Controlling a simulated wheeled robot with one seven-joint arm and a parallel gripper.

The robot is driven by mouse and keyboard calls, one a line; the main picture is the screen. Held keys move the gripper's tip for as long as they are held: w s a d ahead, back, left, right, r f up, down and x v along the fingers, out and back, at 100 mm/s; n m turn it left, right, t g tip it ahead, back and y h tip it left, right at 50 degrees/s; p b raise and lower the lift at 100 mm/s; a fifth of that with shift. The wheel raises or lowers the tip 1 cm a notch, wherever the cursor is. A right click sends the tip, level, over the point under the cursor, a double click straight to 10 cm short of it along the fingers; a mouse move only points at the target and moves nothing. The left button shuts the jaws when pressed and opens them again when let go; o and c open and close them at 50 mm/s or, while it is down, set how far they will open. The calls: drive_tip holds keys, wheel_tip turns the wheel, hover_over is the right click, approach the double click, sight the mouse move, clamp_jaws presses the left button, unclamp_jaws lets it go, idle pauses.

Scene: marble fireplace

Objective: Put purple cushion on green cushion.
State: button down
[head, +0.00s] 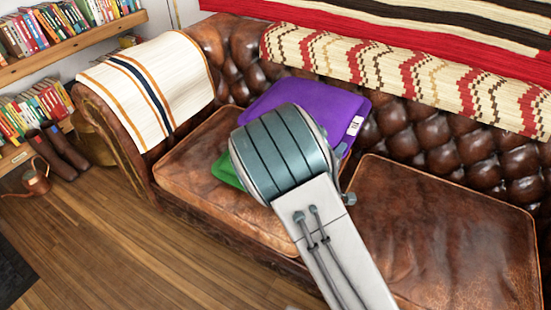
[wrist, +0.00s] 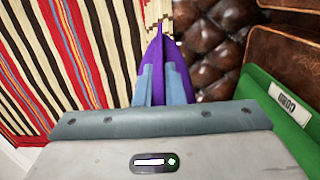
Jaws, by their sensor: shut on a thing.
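The purple cushion (head: 290,96) is at the sofa's backrest in the head view, above and behind the green cushion, with a white label at its right. In the wrist view, the purple cushion (wrist: 172,50) is pinched between the fingers of my gripper (wrist: 159,78). The green cushion (head: 223,171) lies on the left leather seat, mostly hidden by my arm. It also shows at the right of the wrist view (wrist: 262,100), with a white label, apart from my fingers. My fingers are hidden in the head view. Whether the purple cushion touches the green one is unclear.
The brown leather sofa has a tufted back (head: 425,130) and a bare right seat (head: 450,235). A striped white blanket (head: 150,85) covers the left armrest, and a patterned blanket (head: 400,75) lies along the back. Bookshelves (head: 60,45) stand at the left beyond open wooden floor.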

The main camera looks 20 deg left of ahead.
drive_tip(key=s+a+f+b, duration=0.3)
drive_tip(key=s+a+f, duration=0.1)
drive_tip(key=a+f, duration=0.7)
drive_tip(key=shift+s+b, duration=0.25)
drive_tip(key=shift+b, duration=0.15)
drive_tip(key=c, duration=1.8)
unclamp_jaws()
drive_tip(key=shift+f, duration=0.15)
drive_tip(key=shift+o, duration=1.4)
drive_tip(key=p+v, duration=0.2)
drive_tip(key=v, duration=1)
